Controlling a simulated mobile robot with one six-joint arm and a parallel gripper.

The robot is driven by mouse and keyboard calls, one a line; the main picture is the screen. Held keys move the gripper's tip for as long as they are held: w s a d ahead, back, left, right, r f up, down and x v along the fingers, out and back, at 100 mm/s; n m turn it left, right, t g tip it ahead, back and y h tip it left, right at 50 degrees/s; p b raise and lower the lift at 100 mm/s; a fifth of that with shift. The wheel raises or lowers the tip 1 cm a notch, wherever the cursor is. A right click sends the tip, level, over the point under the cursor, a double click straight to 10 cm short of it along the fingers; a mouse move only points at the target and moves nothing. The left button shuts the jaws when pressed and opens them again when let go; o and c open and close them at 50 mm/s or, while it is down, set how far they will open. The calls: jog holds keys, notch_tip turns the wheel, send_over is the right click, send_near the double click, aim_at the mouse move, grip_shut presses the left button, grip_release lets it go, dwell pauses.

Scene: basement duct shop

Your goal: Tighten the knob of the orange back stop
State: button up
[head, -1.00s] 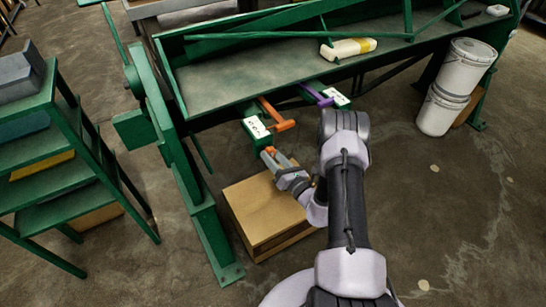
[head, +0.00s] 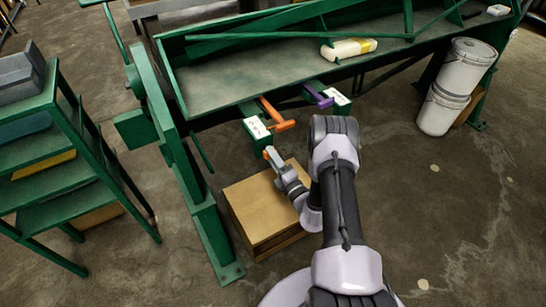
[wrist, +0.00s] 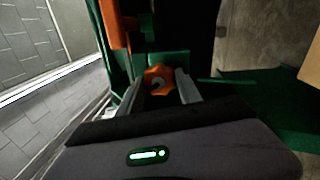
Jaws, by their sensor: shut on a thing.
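The orange back stop (head: 285,126) is a bar with a crosspiece at the front of the green machine. Beside it is a green block with a white label (head: 257,128). Its orange lobed knob (wrist: 159,79) shows in the wrist view between my two fingers, low at the front of the green block. My gripper (head: 269,154) is shut on this knob, its fingertips at the knob's sides. In the head view only a bit of orange shows at the fingertips. The knob's stem is hidden.
A purple stop (head: 318,96) with its own labelled block is to the right of the orange one. A wooden box (head: 262,207) stands below my gripper. A green machine leg (head: 205,215) is close on the left. White buckets (head: 437,109) stand at the right.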

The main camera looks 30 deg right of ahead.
jog(key=m+h+p, duration=0.1)
jog(key=m, duration=0.6)
jog(key=shift+a+m, duration=0.1)
jog(key=shift+m, duration=0.2)
dwell(0.4)
jog(key=o, duration=1.4)
jog(key=shift+c, duration=0.2)
